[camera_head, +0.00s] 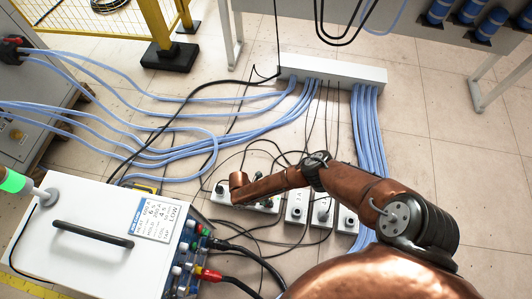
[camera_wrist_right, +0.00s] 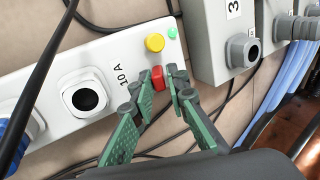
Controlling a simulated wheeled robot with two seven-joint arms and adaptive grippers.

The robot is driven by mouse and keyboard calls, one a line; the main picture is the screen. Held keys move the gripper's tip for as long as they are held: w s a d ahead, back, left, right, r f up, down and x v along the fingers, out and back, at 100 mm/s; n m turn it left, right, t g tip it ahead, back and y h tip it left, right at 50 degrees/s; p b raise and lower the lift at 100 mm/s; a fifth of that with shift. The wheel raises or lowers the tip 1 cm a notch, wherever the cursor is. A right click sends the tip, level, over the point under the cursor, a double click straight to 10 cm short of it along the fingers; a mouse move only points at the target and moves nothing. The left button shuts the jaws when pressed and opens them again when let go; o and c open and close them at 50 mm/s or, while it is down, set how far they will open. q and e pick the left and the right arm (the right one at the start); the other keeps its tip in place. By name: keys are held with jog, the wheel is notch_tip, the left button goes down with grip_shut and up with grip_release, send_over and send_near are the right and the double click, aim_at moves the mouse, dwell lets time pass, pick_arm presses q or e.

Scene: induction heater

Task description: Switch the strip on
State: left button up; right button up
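The white strip (camera_wrist_right: 60,110) fills the left of the right wrist view, with a round socket, a "10 A" label, a red switch (camera_wrist_right: 157,77), a yellow button (camera_wrist_right: 155,42) and a small green light (camera_wrist_right: 172,32). My right gripper (camera_wrist_right: 162,82) is open, its green-padded fingertips on either side of the red switch. I cannot tell whether they touch it. In the head view the strip (camera_head: 265,204) lies on the floor, partly under my copper right arm, which hides the switch and the gripper's fingers. My left gripper is not in view.
Grey numbered socket boxes (camera_head: 297,207) stand right of the strip. Black cables cross the floor around it. A white heater unit (camera_head: 95,240) stands at lower left. Blue hoses (camera_head: 368,135) run from a white manifold (camera_head: 335,72) at the back.

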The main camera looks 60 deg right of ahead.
jog(key=shift+w, duration=0.1)
jog(key=shift+a+r, duration=0.1)
jog(key=shift+r, duration=0.05)
jog(key=v, duration=1.1)
jog(key=shift+r, duration=0.3)
jog(key=shift+w, duration=0.1)
